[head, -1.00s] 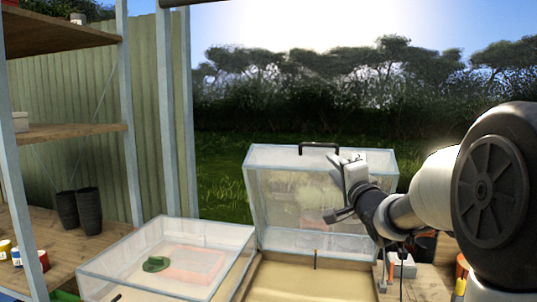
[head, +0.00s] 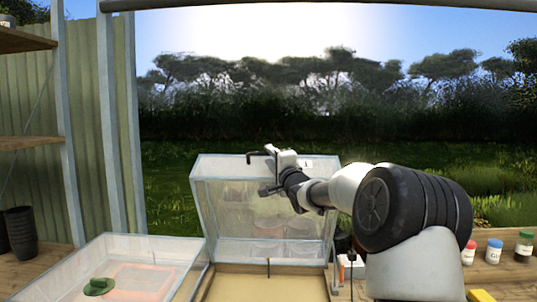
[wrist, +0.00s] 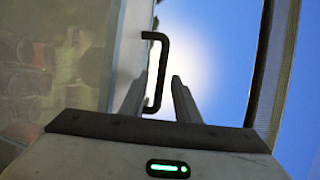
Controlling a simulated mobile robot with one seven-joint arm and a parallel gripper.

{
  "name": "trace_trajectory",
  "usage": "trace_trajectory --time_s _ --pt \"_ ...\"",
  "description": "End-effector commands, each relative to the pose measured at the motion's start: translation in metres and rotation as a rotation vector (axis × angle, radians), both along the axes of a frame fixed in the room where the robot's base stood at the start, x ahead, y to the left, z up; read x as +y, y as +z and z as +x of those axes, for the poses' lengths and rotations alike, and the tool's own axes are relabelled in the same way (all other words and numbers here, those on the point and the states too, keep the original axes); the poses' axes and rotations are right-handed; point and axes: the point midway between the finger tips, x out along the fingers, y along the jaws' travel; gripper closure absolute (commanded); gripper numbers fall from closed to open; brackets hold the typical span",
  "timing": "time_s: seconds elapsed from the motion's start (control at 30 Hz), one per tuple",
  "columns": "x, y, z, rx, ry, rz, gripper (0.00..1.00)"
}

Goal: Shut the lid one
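The clear lid (head: 215,205) with pale edges stands raised at the back of a box with a sandy-coloured floor (head: 250,288). A black bar handle (head: 252,154) is at the lid's top edge. My gripper (head: 268,170) is at that top edge, beside and partly over the handle. In the wrist view the handle (wrist: 164,70) stands ahead, its lower end between my two fingertips (wrist: 156,92). The fingers are apart, so the gripper is open. I cannot tell whether a finger touches the handle or the lid.
A second clear-walled box (head: 55,268) at left holds a green item (head: 99,286). Black pots (head: 20,232) stand by the shelving at far left. Small jars (head: 494,251) stand on the wooden bench at right. Open air lies above the lid.

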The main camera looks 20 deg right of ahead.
Motion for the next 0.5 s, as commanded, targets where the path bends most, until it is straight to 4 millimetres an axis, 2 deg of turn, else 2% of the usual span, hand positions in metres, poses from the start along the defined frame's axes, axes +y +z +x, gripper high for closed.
trace_trajectory --time_s 0.2,0.5 --pt "0.001 0.004 0.021 0.001 0.001 -0.001 0.71" --pt "0.0 0.005 0.024 0.0 0.0 -0.002 0.71"
